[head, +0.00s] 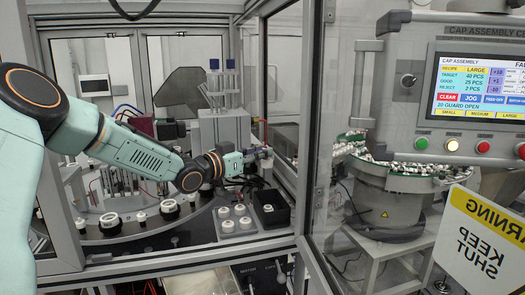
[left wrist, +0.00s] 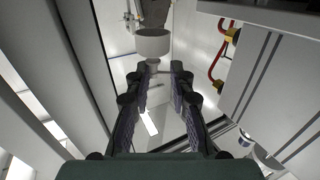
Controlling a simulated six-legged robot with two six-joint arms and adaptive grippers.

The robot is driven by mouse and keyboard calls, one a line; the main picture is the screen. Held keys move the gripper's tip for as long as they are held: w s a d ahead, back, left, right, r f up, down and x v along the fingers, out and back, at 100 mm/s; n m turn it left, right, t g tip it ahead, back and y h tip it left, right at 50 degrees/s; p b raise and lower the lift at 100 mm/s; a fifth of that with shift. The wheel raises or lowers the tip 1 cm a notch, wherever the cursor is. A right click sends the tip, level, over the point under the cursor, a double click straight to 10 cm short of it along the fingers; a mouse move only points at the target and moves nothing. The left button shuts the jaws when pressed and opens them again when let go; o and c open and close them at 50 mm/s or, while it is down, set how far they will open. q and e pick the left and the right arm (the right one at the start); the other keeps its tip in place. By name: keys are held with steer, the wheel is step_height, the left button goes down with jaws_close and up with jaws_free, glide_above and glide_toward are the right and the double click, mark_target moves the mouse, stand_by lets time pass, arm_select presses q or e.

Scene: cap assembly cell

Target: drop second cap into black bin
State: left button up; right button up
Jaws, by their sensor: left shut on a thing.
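My left gripper (head: 258,156) reaches in from the left and is shut on a pale cap. The cap (left wrist: 153,43) shows as a whitish cylinder at the fingertips in the left wrist view, where my left gripper (left wrist: 160,72) points away from the camera. The black bin (head: 271,222) is a small open box at the right of the machine deck. In the head view the gripper is above the bin, near its back edge; the exact height is hard to tell. My right gripper is not in view.
Several white caps stand on a pale tray (head: 238,236) left of the bin. A round dark table (head: 165,232) with cap fixtures lies further left. A metal door frame (head: 313,100) and glass panel are close on the right. A grey block (head: 222,130) stands behind.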

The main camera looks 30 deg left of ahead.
arm_select(q)
steer(key=f+b, duration=0.2)
steer(key=f, duration=0.1)
steer(key=f+b, duration=0.2)
steer(key=shift+a+f, duration=0.15)
steer(key=shift+a, duration=0.25)
steer(key=o, duration=0.5)
steer(key=shift+s, duration=0.1)
steer(key=shift+c, duration=0.2)
steer(key=shift+o, duration=1.4)
steer(key=shift+d, duration=0.25)
steer(key=shift+a, duration=0.1)
